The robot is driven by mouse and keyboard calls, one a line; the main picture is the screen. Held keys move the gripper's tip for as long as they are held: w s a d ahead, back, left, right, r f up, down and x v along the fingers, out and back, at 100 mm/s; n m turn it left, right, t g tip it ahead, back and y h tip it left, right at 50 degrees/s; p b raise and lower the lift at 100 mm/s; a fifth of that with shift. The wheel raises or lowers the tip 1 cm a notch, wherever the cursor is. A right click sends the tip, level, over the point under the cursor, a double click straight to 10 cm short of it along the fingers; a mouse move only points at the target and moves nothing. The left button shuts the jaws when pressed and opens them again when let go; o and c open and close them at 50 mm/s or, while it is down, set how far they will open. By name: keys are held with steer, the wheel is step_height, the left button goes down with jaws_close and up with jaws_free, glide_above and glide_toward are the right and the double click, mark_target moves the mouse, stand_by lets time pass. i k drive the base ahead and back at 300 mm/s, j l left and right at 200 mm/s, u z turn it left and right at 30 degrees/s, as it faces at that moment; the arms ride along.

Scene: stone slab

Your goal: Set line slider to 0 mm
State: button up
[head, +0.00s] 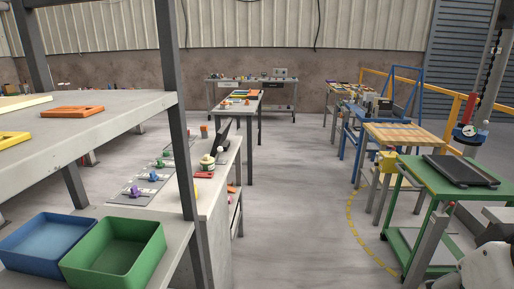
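A grey panel (130,197) lies on the bench at centre left. It carries several small coloured knobs, among them a purple one (135,191), a blue one (154,176) and a green one (163,163). They look like sliders or fixtures on pale strips. I cannot tell which one is the line slider, and no scale or reading is legible. A shelf post hides part of the bench. My gripper is not in view; pale parts at the lower right look like my arm.
A shelf rack (100,136) with a blue bin (48,243) and a green bin (115,255) stands close at left. A green cart (412,189) with a dark tray (460,170) stands at right. The concrete floor (290,200) between them is clear.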

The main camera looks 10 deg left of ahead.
mark_target(160, 165)
steer(key=i, duration=0.9)
steer(key=i+l+u, duration=0.15)
steer(key=i, duration=0.75)
steer(key=i+l+u, duration=0.15)
steer(key=i+u, duration=0.3)
steer(key=i+l+u, duration=0.4)
steer(key=i, duration=0.2)
steer(key=i+l+u, duration=0.45)
